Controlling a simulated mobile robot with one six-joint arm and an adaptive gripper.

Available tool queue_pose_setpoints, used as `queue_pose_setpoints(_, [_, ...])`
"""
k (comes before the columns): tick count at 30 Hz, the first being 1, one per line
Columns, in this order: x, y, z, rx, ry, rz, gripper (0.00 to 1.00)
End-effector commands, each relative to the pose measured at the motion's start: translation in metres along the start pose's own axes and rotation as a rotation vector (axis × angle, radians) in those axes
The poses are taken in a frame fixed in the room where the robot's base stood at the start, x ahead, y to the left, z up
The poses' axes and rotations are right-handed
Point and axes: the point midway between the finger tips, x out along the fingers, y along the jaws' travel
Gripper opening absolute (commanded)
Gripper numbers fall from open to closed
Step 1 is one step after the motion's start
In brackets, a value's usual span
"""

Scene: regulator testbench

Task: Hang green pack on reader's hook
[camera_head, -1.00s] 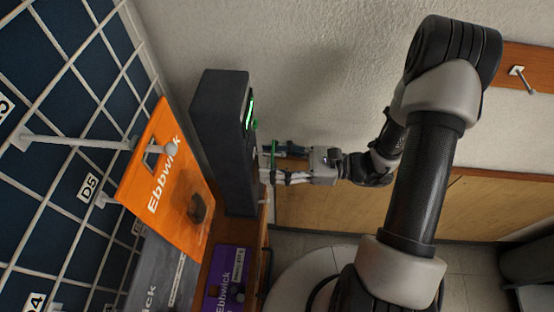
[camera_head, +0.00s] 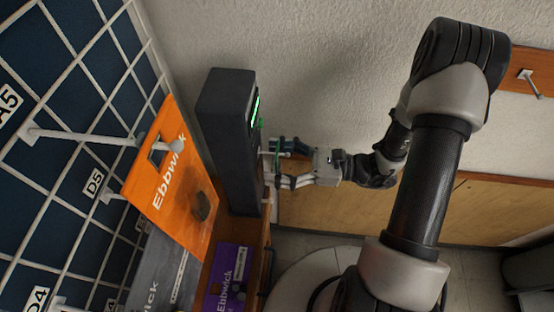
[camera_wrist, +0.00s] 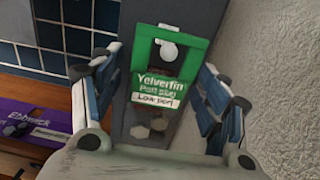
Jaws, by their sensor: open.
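The green pack (camera_wrist: 160,85), with white "Yelverfin" lettering, faces me in the wrist view against the dark reader (camera_wrist: 182,14). The round pale end of the reader's hook (camera_wrist: 168,49) shows in the slot at the pack's top, so the pack appears to hang on it. In the head view the reader (camera_head: 228,135) is a dark upright column with a green-lit strip, and the pack (camera_head: 260,136) is only a thin green edge. My gripper (camera_wrist: 158,88) is open, its fingers on either side of the pack with gaps; it also shows in the head view (camera_head: 271,164).
An orange pack (camera_head: 172,185) hangs on a rack hook (camera_head: 85,137) left of the reader. A grey pack (camera_head: 160,275) and a purple pack (camera_head: 229,275) are below. The rough wall (camera_wrist: 285,90) is close on the right in the wrist view.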

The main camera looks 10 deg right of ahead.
Motion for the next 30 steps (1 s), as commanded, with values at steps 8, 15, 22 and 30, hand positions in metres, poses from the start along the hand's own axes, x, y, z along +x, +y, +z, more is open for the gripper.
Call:
queue_pose_setpoints(8, [0.0, 0.0, 0.0, 0.0, 0.0, 0.0, 0.72])
queue_pose_setpoints(15, [-0.02, -0.002, 0.0, -0.001, 0.0, -0.006, 0.72])
queue_pose_setpoints(22, [-0.07, -0.002, 0.0, -0.002, 0.0, -0.007, 0.72])
queue_pose_setpoints(30, [-0.112, -0.001, 0.0, -0.001, 0.0, -0.002, 0.72])
